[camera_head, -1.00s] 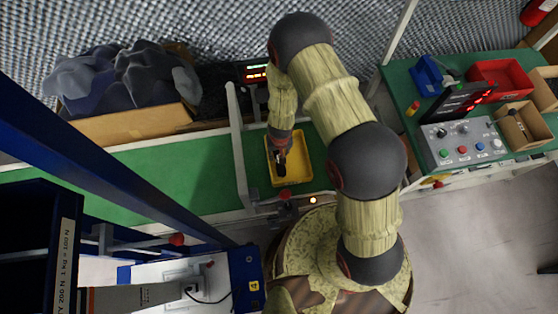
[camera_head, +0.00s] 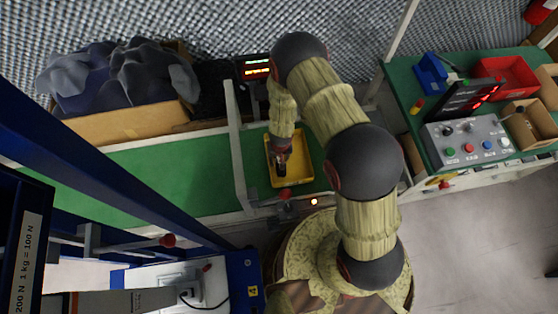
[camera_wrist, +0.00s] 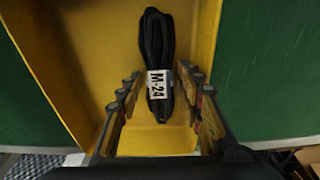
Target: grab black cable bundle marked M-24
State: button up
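The black cable bundle (camera_wrist: 158,45) with a white label reading M-24 lies in the yellow tray (camera_wrist: 85,50), seen in the wrist view. My gripper (camera_wrist: 159,90) is open, with one finger on each side of the bundle's labelled lower part. I see gaps between the fingers and the bundle; whether they touch it is not visible. In the head view my gripper (camera_head: 281,172) points down into the yellow tray (camera_head: 316,158), and it hides most of the bundle there.
The tray stands on a green bench (camera_head: 170,170) beside a grey metal frame (camera_head: 238,150). A control box (camera_head: 468,140) and a red bin (camera_head: 508,75) are on the right bench.

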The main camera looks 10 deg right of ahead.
jog(key=shift+c, duration=1.2)
grip_shut()
jog(key=shift+r, duration=0.1)
